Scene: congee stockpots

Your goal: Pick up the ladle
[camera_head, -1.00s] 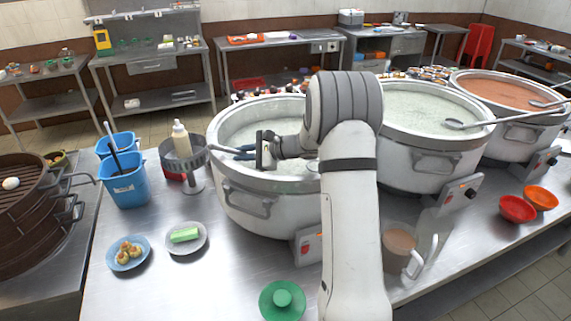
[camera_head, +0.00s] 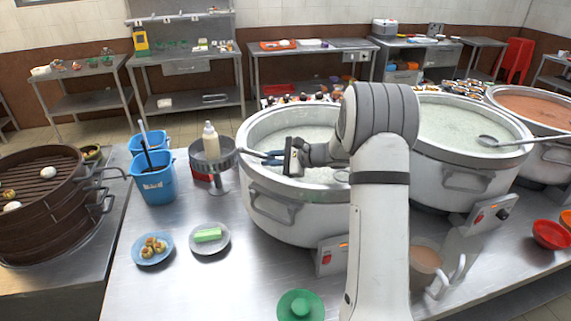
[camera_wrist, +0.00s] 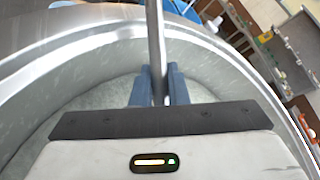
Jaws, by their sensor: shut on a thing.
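My gripper (camera_head: 265,156) is over the near-left stockpot (camera_head: 272,208), which holds pale congee, close to its left rim. The gripper's blue fingers also show in the wrist view (camera_wrist: 158,82). They are shut on the ladle's thin grey metal handle (camera_wrist: 155,35), which runs between them and on past the pot's rim in that view. The ladle's bowl is hidden from both views. Another ladle (camera_head: 490,141) lies across the rim of the middle stockpot (camera_head: 465,184).
A grey round stand with a squeeze bottle (camera_head: 211,141) and blue buckets (camera_head: 153,182) stand just left of the pot. A blue plate (camera_head: 141,257), a white plate (camera_head: 222,247), a green lid (camera_head: 300,305) and a mug (camera_head: 426,262) are on the counter. Steamers (camera_head: 40,231) stand far left.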

